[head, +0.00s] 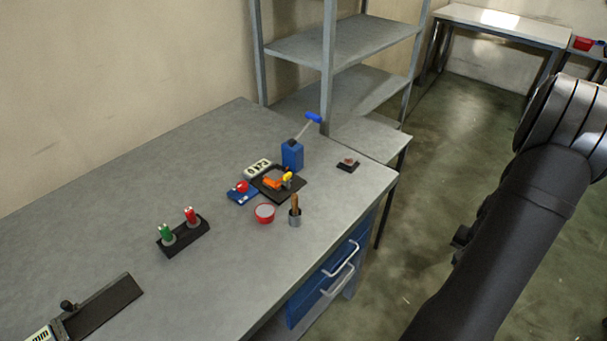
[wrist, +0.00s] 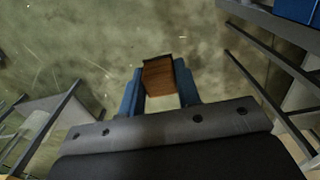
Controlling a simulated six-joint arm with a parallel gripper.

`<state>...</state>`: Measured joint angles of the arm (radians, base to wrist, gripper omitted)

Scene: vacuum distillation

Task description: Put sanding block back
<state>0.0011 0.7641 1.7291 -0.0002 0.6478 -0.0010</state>
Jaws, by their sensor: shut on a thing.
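The sanding block (wrist: 158,76), a brown, wood-coloured block with a dark edge, is between the two blue fingers of my gripper (wrist: 160,90) in the wrist view. The fingers are shut on its sides. Bare floor shows beyond it, so it is held clear of any surface. In the head view only my dark arm shows at the right; the gripper and the block are out of that picture. A small dark pad (head: 347,165) with a reddish-brown patch on top lies near the bench's far right corner.
The grey workbench (head: 110,220) carries a blue can (head: 292,156), a black tray (head: 290,194) with orange and yellow items, a red-rimmed bowl (head: 264,213), a brush-like tool in a cup (head: 295,212) and a black holder (head: 183,236). Metal shelving (head: 345,42) stands behind.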

